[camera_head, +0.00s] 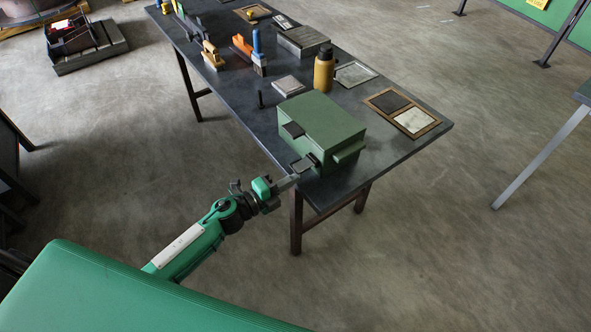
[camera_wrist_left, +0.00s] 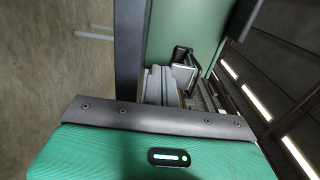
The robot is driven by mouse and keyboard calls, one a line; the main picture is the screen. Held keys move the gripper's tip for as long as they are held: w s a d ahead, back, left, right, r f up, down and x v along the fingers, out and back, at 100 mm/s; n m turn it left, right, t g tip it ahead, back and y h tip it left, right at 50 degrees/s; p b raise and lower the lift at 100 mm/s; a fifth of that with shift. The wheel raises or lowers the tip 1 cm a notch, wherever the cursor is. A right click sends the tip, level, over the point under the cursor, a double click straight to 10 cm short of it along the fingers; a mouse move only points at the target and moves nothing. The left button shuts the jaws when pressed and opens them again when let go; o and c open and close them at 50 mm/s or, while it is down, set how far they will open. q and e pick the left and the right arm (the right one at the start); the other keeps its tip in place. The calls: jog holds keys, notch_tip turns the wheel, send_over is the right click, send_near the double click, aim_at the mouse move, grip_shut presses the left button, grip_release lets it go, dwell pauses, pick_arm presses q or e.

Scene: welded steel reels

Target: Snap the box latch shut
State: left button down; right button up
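The green box (camera_head: 322,122) stands near the front end of the dark table, its lid down. A dark catch piece (camera_head: 292,130) is high on its near face. Below it, a dark latch lever (camera_head: 304,163) sticks out from the face. My left gripper (camera_head: 288,183) is just below and left of this lever. Its grey fingers (camera_wrist_left: 160,85) look closed together, with nothing seen between them. In the left wrist view the latch lever (camera_wrist_left: 184,70) is just beyond the fingertips, by the green face; contact cannot be told. My right gripper is not in view.
The dark table (camera_head: 235,75) also holds a yellow bottle (camera_head: 324,72), a framed panel (camera_head: 402,113), a grey block (camera_head: 289,86), a short black post (camera_head: 259,99) and several tools farther back. A green handle-like ledge (camera_head: 349,152) juts from the box's right side.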

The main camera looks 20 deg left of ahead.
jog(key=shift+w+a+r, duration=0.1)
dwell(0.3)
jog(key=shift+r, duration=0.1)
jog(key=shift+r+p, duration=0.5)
jog(key=shift+p, duration=0.15)
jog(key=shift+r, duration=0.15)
